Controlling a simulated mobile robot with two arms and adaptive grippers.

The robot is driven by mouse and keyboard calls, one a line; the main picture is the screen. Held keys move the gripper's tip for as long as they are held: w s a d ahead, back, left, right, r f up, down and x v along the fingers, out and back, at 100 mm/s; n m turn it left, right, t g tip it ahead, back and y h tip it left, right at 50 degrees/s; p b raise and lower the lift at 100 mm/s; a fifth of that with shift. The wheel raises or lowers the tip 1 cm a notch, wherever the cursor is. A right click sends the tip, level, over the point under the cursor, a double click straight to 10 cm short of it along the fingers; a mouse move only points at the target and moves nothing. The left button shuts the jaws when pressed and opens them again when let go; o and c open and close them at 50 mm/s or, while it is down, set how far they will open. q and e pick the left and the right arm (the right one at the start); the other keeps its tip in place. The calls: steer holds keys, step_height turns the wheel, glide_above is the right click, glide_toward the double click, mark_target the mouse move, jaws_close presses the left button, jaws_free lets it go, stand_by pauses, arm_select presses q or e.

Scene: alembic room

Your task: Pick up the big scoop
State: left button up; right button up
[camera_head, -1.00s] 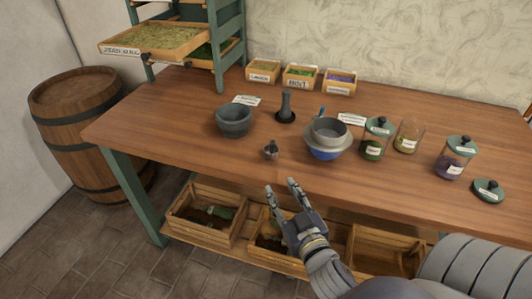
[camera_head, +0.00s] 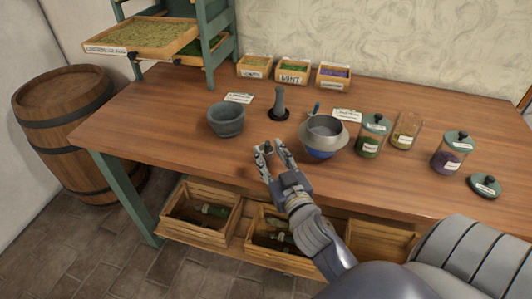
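A small dark metal scoop (camera_head: 268,148) is on the table near its front edge, mostly covered by my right gripper, so little of it shows. My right gripper (camera_head: 268,150) is at the scoop, its two fingers spread apart with the dark scoop seen between or just behind the tips. I cannot tell whether they touch it. A blue-handled tool (camera_head: 316,108) shows partly behind the sieve; its other end is hidden. My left gripper is not in view.
A grey mortar (camera_head: 226,121) stands left of the scoop, with a pestle (camera_head: 279,103) behind. A sieve on a blue bowl (camera_head: 323,135) is close on the right. Crates (camera_head: 201,214) sit below the table.

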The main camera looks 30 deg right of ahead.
mark_target(268, 151)
steer(key=x, duration=0.2)
steer(key=shift+w+d+f, duration=0.15)
steer(key=shift+w+d, duration=0.05)
steer(key=shift+w, duration=0.1)
steer(key=shift+w+d, duration=0.15)
steer(key=shift+w, duration=0.3)
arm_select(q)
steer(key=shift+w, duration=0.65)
arm_select(e)
jaws_close()
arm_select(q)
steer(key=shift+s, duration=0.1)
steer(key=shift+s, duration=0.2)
